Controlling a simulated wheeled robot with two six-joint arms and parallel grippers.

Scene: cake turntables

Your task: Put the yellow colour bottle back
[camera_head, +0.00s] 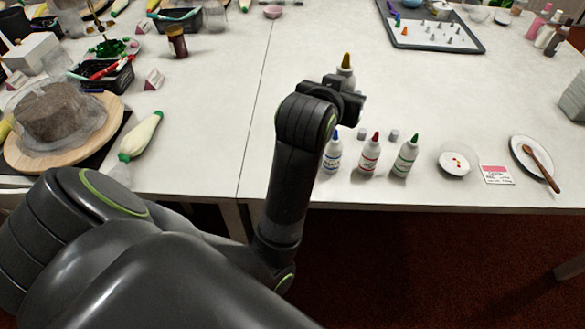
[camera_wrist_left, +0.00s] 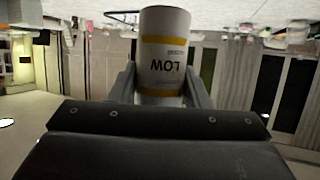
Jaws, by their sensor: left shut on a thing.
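The yellow colour bottle is white with a yellow-brown tip (camera_head: 346,62) and stands out above my left gripper (camera_head: 343,88) in the head view. In the left wrist view the bottle (camera_wrist_left: 163,55) appears upside down between the two fingers, with yellow bands and the letters "LOW" on its label. My left gripper (camera_wrist_left: 160,85) is shut on it. The gripper and wrist hide the bottle's lower part in the head view, so I cannot tell whether its base touches the table. My right gripper is not in view.
A blue-tipped bottle (camera_head: 333,152), a red-tipped bottle (camera_head: 370,155) and a green-tipped bottle (camera_head: 405,156) stand in a row near the table's front edge. A small bowl (camera_head: 454,163) and a plate with a wooden spoon (camera_head: 530,150) lie to their right. The table behind the row is largely clear.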

